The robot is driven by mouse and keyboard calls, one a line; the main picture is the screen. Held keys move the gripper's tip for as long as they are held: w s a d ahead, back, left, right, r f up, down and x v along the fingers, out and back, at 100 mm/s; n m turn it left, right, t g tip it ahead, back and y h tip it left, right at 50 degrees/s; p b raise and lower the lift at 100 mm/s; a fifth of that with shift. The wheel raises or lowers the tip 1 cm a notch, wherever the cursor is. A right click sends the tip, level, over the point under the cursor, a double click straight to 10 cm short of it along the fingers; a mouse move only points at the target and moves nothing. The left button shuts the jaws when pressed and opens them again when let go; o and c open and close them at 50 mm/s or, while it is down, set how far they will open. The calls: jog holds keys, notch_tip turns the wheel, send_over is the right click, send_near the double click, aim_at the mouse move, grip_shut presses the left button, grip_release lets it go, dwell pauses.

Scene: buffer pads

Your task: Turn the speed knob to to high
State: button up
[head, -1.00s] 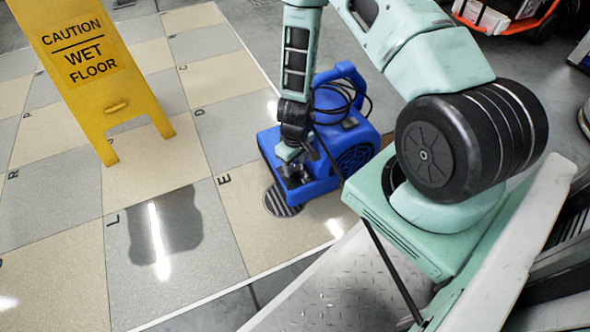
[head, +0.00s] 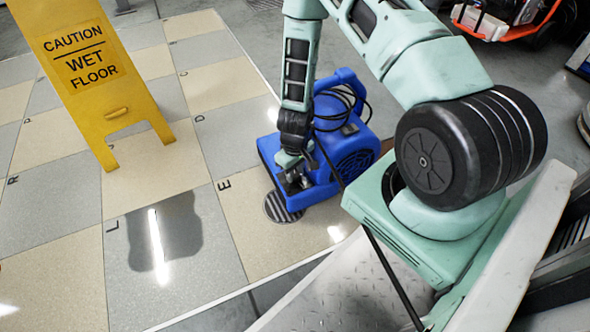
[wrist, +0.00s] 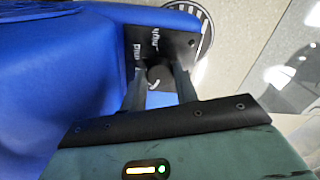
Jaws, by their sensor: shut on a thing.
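A blue floor blower (head: 345,160) stands on the tiled floor, with a dark cable coiled over its top. A black panel (wrist: 180,45) with white lettering sits on its blue housing in the wrist view; the lettering is only partly readable. My gripper (head: 292,184) is down at this panel. In the wrist view my gripper (wrist: 160,82) is shut on the dark round speed knob (wrist: 158,74), one finger on each side. The fingers cover part of the knob and lettering, so I cannot tell its setting.
A yellow wet-floor sign (head: 85,70) stands on the tiles at left. A dark puddle (head: 165,235) lies in front of it. A round floor drain (head: 280,208) is beside the blower. An orange-framed machine (head: 505,18) is at the back right.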

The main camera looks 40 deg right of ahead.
jog(key=m+p, duration=0.1)
jog(key=m, duration=0.1)
jog(key=m+p, duration=0.1)
jog(key=p, duration=0.1)
jog(key=shift+r+m+p, duration=0.2)
jog(key=shift+m+p, duration=0.1)
jog(key=shift+m, duration=0.1)
jog(key=m+p, duration=0.3)
jog(key=shift+m, duration=0.4)
jog(key=m+p, duration=0.2)
jog(key=m, duration=0.1)
jog(key=shift+m+p, duration=0.3)
jog(key=shift+p, duration=0.05)
jog(key=m+p, duration=0.2)
jog(key=m, duration=0.1)
jog(key=shift+m, duration=0.3)
jog(key=m+p, duration=0.2)
jog(key=m, duration=0.1)
jog(key=shift+m+p, duration=0.3)
jog(key=m+p, duration=0.2)
jog(key=m, duration=0.1)
jog(key=shift+f+m, duration=0.1)
jog(key=shift+m, duration=0.2)
jog(key=m+p, duration=0.2)
jog(key=m, duration=0.2)
jog(key=shift+f+m+p, duration=0.1)
jog(key=shift+m+p, duration=0.8)
jog(key=shift+m, duration=0.8)
